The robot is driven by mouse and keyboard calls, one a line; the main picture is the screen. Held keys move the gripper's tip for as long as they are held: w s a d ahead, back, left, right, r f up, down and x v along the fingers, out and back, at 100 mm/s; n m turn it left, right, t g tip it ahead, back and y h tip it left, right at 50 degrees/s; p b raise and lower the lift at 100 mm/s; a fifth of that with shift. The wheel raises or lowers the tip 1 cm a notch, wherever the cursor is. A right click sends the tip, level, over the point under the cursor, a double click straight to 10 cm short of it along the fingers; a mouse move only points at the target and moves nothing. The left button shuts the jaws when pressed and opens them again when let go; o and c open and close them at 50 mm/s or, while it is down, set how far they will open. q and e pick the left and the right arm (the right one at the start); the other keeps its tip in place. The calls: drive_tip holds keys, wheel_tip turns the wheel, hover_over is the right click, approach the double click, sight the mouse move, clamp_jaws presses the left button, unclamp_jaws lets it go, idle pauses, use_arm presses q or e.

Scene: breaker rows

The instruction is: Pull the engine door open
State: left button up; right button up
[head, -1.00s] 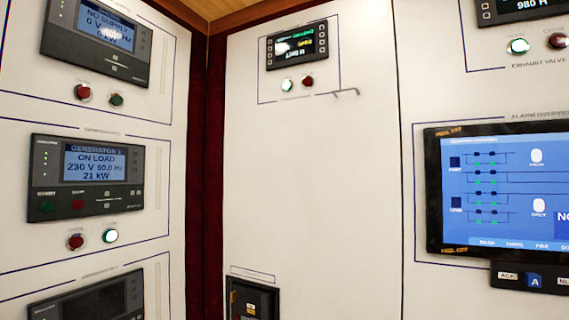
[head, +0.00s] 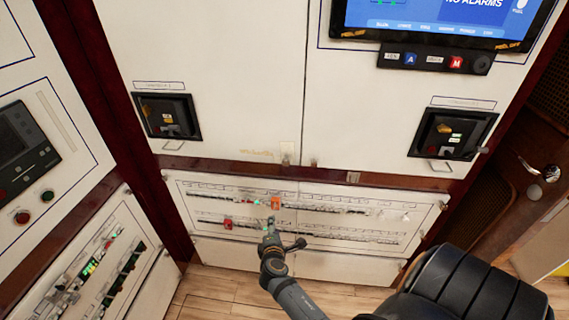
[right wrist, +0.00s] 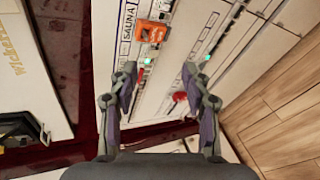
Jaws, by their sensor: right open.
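No door in view is labelled as the engine door as far as I can read. A brown door with a silver lever handle (head: 540,172) stands at the right of the head view, closed as far as it shows. My right gripper (head: 271,224) is in front of the white breaker panel (head: 330,240) low in the middle. In the right wrist view the right gripper (right wrist: 160,78) is open and empty, its fingers apart over the breaker rows. An orange tag (right wrist: 152,31) sits beyond the fingers, near the label SAUNA. My left gripper is out of view.
Two black breaker units (head: 167,116) (head: 453,134) are set in the white cabinets above the panel. A black padded seat (head: 480,285) fills the lower right, between my arm and the brown door. Wooden floor (head: 215,290) shows at the bottom.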

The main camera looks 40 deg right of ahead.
sight(285, 164)
drive_tip(key=d+r+t+h, duration=0.1)
drive_tip(key=d+r+h, duration=0.15)
drive_tip(key=r, duration=0.65)
drive_tip(key=d+r+t+h, duration=0.1)
drive_tip(key=r+h, duration=0.2)
drive_tip(key=r, duration=0.7)
drive_tip(key=shift+n, duration=0.3)
drive_tip(key=x, duration=0.3)
drive_tip(key=p+x, duration=0.1)
drive_tip(key=x, duration=0.3)
drive_tip(key=p+x, duration=0.1)
drive_tip(key=x, duration=0.3)
drive_tip(key=shift+a+f, duration=0.1)
drive_tip(key=shift+f, duration=0.2)
drive_tip(key=shift+c, duration=0.4)
clamp_jaws()
